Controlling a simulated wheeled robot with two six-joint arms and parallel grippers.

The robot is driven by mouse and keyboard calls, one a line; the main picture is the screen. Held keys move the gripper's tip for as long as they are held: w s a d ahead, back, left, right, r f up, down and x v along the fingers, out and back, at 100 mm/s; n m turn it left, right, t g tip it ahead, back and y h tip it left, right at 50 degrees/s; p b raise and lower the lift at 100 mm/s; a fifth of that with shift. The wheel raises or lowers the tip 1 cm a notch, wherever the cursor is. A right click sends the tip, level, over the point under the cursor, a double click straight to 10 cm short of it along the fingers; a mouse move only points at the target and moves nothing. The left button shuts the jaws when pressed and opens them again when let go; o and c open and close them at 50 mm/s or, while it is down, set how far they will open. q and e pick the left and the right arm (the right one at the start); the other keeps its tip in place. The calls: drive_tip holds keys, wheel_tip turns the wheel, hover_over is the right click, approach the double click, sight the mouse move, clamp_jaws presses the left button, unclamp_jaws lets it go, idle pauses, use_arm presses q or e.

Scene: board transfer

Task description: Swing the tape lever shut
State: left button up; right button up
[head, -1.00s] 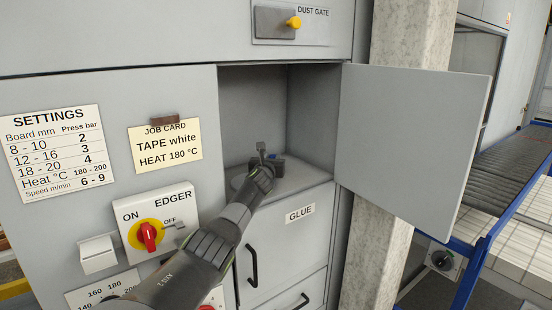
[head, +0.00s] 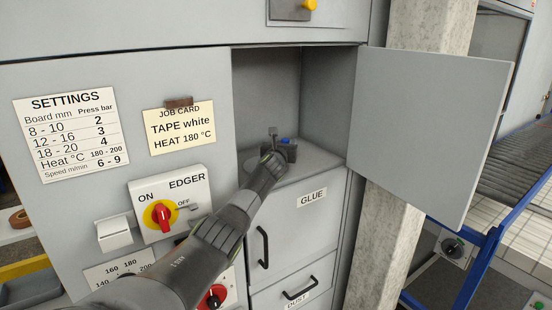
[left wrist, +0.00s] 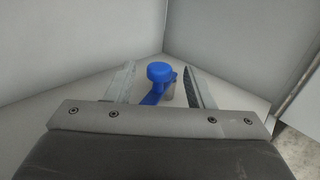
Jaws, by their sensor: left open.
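The tape lever (left wrist: 152,97) is a blue arm with a round blue knob (left wrist: 160,71) on top, inside the open compartment. In the left wrist view the knob shows between the two fingers of my left gripper (left wrist: 158,84), which are apart. My left gripper (head: 283,146) reaches into the compartment and is open. I cannot tell whether a finger touches the lever. The lever's lower part is hidden by the gripper body. My right gripper is not in view.
The compartment door (head: 430,130) stands swung open to the right. The compartment floor (head: 315,160) is bare on the right. The edger switch panel (head: 170,203) and job card (head: 180,128) are left of the opening, and the glue drawer (head: 300,230) is below.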

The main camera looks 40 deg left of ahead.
use_arm(q)
drive_tip(key=shift+p+v, duration=0.45)
drive_tip(key=shift+v, duration=0.35)
drive_tip(key=shift+s+d, duration=0.15)
drive_tip(key=shift+s, duration=0.2)
drive_tip(key=shift+v, duration=1.6)
drive_tip(key=v, duration=0.9)
drive_tip(key=shift+s+d, duration=0.1)
drive_tip(key=shift+s, duration=0.05)
drive_tip(key=shift+v, duration=0.8)
drive_tip(key=shift+c, duration=0.5)
